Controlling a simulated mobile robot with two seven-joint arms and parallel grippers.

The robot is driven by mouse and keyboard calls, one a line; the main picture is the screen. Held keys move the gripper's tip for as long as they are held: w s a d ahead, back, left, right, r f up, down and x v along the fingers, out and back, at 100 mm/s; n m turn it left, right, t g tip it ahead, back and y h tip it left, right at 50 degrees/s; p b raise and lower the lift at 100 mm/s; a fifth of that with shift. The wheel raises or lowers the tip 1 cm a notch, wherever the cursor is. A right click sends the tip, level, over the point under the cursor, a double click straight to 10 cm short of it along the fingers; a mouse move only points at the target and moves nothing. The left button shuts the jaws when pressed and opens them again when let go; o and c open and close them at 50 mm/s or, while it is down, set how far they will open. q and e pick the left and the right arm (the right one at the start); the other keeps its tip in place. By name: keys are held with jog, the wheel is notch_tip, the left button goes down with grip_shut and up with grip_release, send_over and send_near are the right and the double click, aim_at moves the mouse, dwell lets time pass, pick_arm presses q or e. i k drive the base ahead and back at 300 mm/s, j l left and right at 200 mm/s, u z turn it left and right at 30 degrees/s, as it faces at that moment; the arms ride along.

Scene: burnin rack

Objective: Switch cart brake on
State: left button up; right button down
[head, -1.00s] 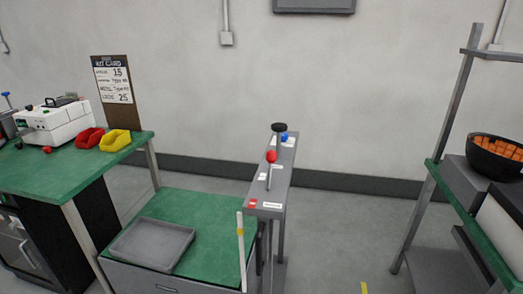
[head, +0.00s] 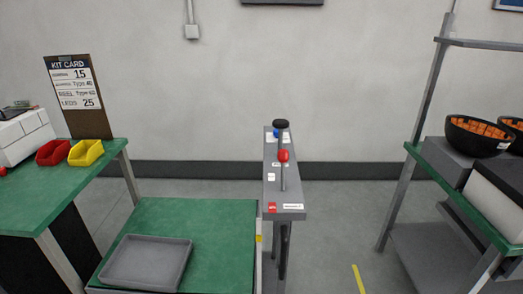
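A narrow grey pedestal (head: 268,200) stands in the middle of the head view. On its top is an upright lever with a red knob (head: 283,156). Behind it are a black knob (head: 281,124) on a stem and a small blue knob (head: 276,133). A red label (head: 272,208) and white labels sit on the top; their text is too small to read. I cannot tell which control is the cart brake. Left of the pedestal is a low green-topped surface (head: 215,225), possibly the cart, with an empty grey tray (head: 148,262) on it. Neither gripper is in view.
A green bench (head: 100,158) at left holds red (head: 53,152) and yellow (head: 86,152) bins and a kit card (head: 75,85). At right, a rack (head: 423,155) holds black bowls (head: 478,138) of orange pieces. Floor between pedestal and rack is clear, with a yellow strip (head: 358,279).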

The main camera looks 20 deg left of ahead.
aim_at(283, 155)
jog(key=k+j, duration=0.1)
jog(key=j, duration=1.3)
jog(key=k+j, duration=0.15)
jog(key=j, duration=0.55)
